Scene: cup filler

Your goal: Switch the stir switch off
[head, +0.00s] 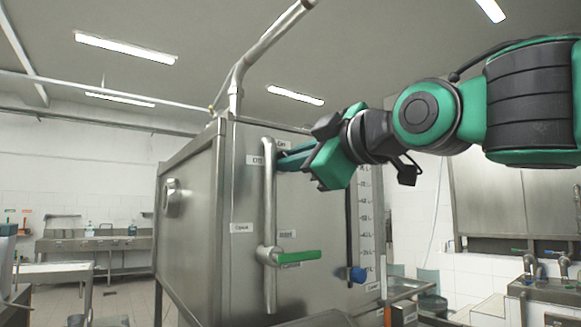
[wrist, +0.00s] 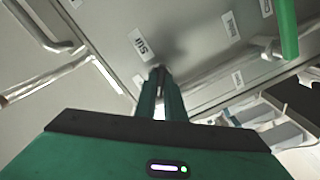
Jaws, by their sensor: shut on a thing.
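The "Stir" label (wrist: 143,43) shows on the steel panel in the wrist view, right by my fingertips. My gripper (wrist: 160,82) has its two green fingers almost together, shut on the small stir switch. The fingers hide nearly all of the switch, so its position cannot be read. In the head view my gripper (head: 283,160) reaches in from the right to the upper front of the steel tank (head: 240,200), by small labels behind the vertical pipe.
A vertical pipe (head: 269,200) with a green lever handle (head: 298,257) stands in front of the tank, left of and below my gripper. The green handle (wrist: 287,28) also shows in the wrist view. A blue knob (head: 358,274) sits lower right by a level scale (head: 365,225).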

